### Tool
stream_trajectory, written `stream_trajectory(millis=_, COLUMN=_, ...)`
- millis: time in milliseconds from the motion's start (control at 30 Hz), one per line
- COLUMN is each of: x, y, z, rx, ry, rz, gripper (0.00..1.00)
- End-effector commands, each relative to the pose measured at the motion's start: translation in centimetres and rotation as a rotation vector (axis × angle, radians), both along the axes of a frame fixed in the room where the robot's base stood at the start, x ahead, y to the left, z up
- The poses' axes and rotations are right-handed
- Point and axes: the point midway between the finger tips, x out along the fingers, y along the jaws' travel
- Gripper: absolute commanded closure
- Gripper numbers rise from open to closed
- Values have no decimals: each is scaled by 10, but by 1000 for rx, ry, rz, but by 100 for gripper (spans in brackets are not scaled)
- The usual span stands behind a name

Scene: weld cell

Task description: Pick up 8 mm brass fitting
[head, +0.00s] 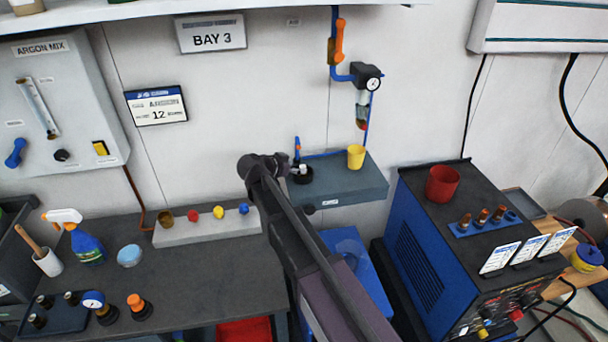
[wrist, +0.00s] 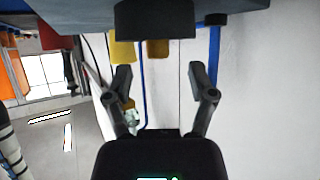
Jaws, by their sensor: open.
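My gripper (wrist: 160,75) is open and empty in the wrist view, its two fingers apart with wall between them. In the head view my gripper (head: 262,166) is in front of the left end of the wall shelf (head: 345,185). I cannot tell for sure which thing is the 8 mm brass fitting. A gold-brown piece (wrist: 158,48) shows ahead of the fingers in the wrist view, partly hidden by a dark round part (wrist: 155,20). In the head view a brown-gold piece (head: 165,218) sits on the pale rack, and a dark tray (head: 62,322) holds several small fittings.
A yellow cup (head: 356,157) stands on the shelf, near a black round item (head: 301,174). A gauge (head: 367,79) and blue pipe are on the wall above. The blue welder (head: 418,260) carries a red cup (head: 442,184). The left bench (head: 190,285) has bare room in its middle.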

Motion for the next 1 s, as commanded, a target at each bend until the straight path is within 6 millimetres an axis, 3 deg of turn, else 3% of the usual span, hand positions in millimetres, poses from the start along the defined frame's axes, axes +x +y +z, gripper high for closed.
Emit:
stream_trajectory(millis=333, x=23, y=-21, z=-18, rx=0, ry=0, rz=-1, gripper=28)
stream_trajectory(millis=933, x=23, y=-22, z=-18, rx=0, ry=0, rz=0, gripper=28)
stream_trajectory(millis=1000, x=23, y=-22, z=-18, rx=0, ry=0, rz=0, gripper=49)
